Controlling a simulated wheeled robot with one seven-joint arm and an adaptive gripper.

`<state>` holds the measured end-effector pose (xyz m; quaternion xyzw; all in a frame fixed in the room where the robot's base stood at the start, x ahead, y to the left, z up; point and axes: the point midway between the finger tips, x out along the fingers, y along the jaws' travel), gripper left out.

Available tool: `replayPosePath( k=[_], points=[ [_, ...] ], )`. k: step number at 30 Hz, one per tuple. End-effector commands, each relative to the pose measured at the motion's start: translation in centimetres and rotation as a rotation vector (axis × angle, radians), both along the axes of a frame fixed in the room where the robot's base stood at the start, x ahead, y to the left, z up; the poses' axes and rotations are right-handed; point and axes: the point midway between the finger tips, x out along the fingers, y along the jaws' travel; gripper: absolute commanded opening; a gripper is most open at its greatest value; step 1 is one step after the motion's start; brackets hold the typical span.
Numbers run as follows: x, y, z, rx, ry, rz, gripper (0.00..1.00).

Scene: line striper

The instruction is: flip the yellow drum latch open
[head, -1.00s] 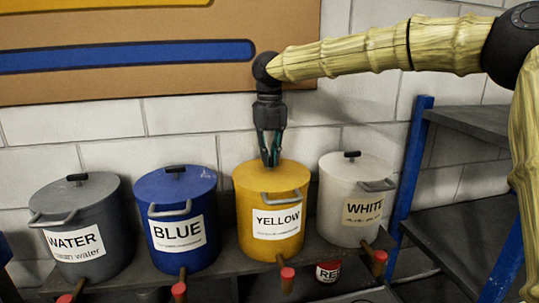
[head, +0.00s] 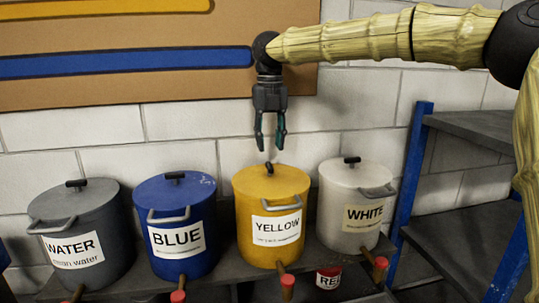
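The yellow drum (head: 268,236) stands on a shelf, with a "YELLOW" label on its front and a grey handle (head: 282,204) near its upper front. A small dark latch (head: 269,168) shows on top of its lid. My gripper (head: 270,146) points down above the latch, fingers apart with a visible gap and nothing between them. The fingertips appear slightly above the latch; whether they touch it cannot be told.
A blue drum (head: 175,240) and a grey water drum (head: 82,245) stand to the left. A white drum (head: 352,212) stands close on the right. A blue-framed shelf rack (head: 409,175) is further right. A brick wall (head: 190,110) is behind.

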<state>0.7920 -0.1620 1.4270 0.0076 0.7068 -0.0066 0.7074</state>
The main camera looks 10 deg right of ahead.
Motion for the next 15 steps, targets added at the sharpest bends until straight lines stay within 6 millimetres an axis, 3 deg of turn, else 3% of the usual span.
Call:
replayPosePath(
  k=[6, 15],
  points=[
    [0.1, 0.0, 3.7, 0.000, -0.002, 0.001, 0.34],
    [0.1, 0.0, 5.8, -0.001, 0.000, 0.000, 0.34]
  ],
)
